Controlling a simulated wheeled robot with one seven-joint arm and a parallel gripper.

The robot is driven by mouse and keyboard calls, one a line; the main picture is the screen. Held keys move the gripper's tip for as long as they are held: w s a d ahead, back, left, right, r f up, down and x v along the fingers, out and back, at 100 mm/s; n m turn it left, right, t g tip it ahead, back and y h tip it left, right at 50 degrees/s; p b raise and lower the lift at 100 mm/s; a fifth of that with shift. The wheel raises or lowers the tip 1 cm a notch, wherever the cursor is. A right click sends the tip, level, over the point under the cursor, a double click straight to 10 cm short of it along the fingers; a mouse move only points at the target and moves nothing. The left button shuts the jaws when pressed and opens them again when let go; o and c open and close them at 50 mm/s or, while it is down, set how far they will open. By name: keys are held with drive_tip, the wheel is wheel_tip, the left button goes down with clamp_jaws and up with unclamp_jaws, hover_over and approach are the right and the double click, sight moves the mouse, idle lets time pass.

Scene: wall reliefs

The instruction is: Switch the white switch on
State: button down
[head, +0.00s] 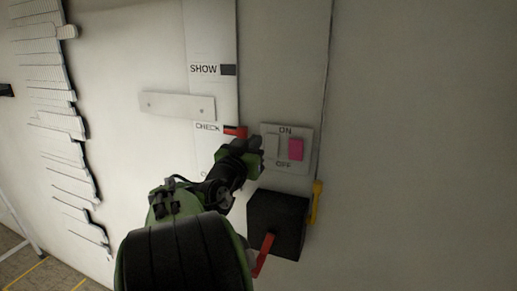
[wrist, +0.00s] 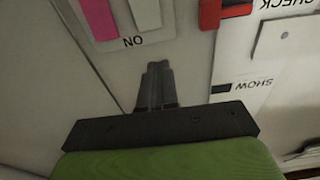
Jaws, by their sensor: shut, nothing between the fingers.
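The white switch (head: 273,146) sits on a light wall plate marked ON above and OFF below, left of a pink switch (head: 296,149). Its tilt is too small to read. My gripper (head: 257,146) is shut and empty, just left of the white switch in the head view. In the wrist view the closed fingertips (wrist: 158,68) point toward the plate, near the ON label. I cannot tell whether they touch the wall.
A red switch (head: 235,131) marked CHECK is close to my gripper's left. A black box (head: 278,222) with a red lever (head: 263,255) juts out below the plate. A yellow handle (head: 317,202) is right of the box. The wall farther right is bare.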

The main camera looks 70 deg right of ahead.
drive_tip(key=a+b, duration=0.2)
drive_tip(key=a, duration=0.4)
drive_tip(key=shift+w+r, duration=0.25)
drive_tip(key=shift+w, duration=0.2)
drive_tip(key=shift+a, duration=0.15)
